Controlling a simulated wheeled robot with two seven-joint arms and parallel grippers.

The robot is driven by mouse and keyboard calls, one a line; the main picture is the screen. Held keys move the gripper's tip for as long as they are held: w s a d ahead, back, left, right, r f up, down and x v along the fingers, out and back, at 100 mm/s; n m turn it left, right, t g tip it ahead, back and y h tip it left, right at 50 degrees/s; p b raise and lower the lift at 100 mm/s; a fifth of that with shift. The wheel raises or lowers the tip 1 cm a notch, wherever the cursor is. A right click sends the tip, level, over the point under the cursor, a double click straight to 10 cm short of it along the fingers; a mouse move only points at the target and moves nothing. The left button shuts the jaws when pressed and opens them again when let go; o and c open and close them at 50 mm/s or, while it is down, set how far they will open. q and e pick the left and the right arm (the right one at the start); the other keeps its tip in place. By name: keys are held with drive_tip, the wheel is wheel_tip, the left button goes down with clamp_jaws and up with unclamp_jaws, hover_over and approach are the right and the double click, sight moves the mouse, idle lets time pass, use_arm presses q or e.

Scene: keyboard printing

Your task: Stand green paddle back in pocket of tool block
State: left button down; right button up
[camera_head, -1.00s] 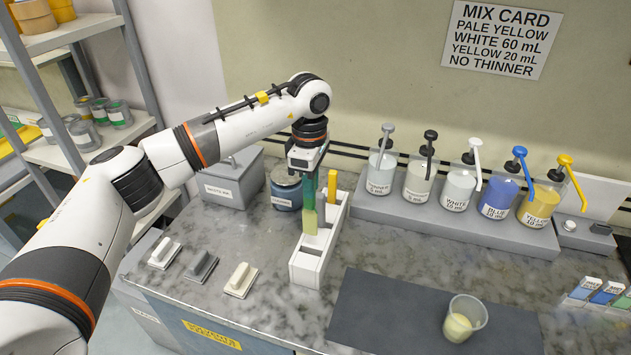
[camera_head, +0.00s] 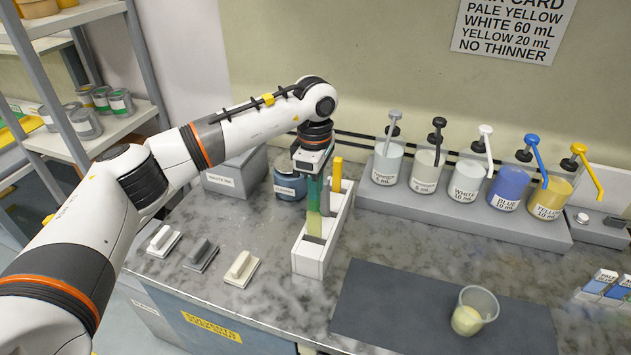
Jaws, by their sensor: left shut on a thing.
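My left gripper (camera_head: 313,162) points down over the white tool block (camera_head: 310,263) and is shut on the green paddle (camera_head: 314,195). The paddle hangs upright, green at the top and pale yellow toward its lower end. Its lower end is at the block's top, over or in a pocket near the middle; I cannot tell how deep it sits. A yellow paddle (camera_head: 337,174) stands upright in the block's far end. A dark pocket opening shows in front of the green paddle. My right gripper is out of view.
A blue-labelled jar (camera_head: 289,184) and a grey bin (camera_head: 233,177) stand behind and left of the block. Several pump bottles stand on a grey rack (camera_head: 470,222) at the right. A cup (camera_head: 474,310) of pale yellow paint sits on a dark mat (camera_head: 400,300). Handled pads lie front left.

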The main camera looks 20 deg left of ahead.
sight(316, 211)
use_arm(q)
drive_tip(key=shift+f+b, duration=2.85)
drive_tip(key=shift+f, duration=1.2)
drive_tip(key=c, duration=1.2)
unclamp_jaws()
drive_tip(key=shift+r, duration=0.15)
drive_tip(key=shift+r+p, duration=2.25)
drive_tip(key=shift+r, duration=2.15)
